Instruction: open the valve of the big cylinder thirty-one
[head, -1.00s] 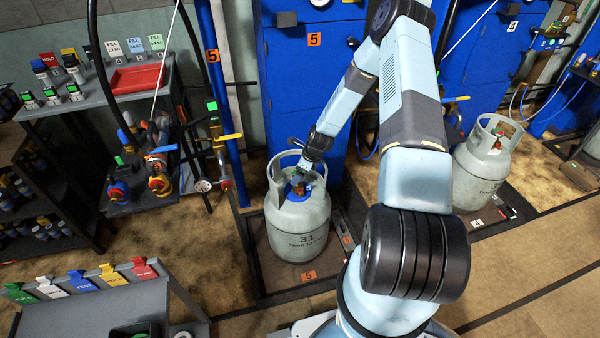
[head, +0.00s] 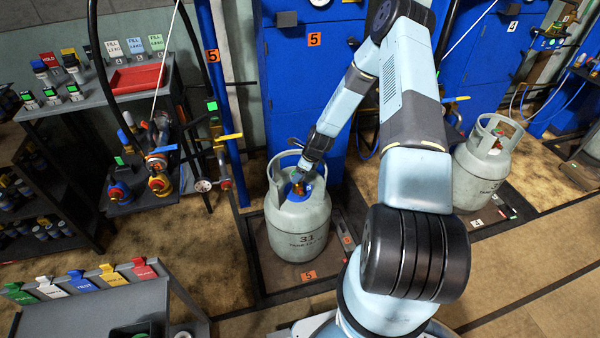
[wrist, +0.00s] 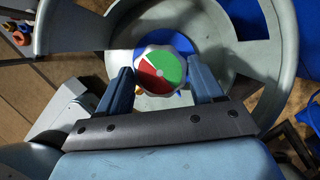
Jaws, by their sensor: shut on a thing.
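The big grey cylinder 31 (head: 297,228) stands upright on the floor scale (head: 268,268) marked 5, in the middle of the head view. Its round valve knob (wrist: 166,72), with a large green sector and a smaller red one, shows inside the collar (wrist: 262,30) in the wrist view. My gripper (wrist: 162,78) reaches down into the collar from above, with one blue finger on each side of the knob, and is shut on it. In the head view my gripper (head: 299,186) and the collar mostly hide the knob.
The blue cabinet (head: 314,95) marked 5 stands close behind the cylinder. A filling hose with a yellow-handled valve (head: 230,137) hangs at the left. Another grey cylinder (head: 480,165) stands on scale 4 at the right. A tag rack (head: 90,283) is at the front left.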

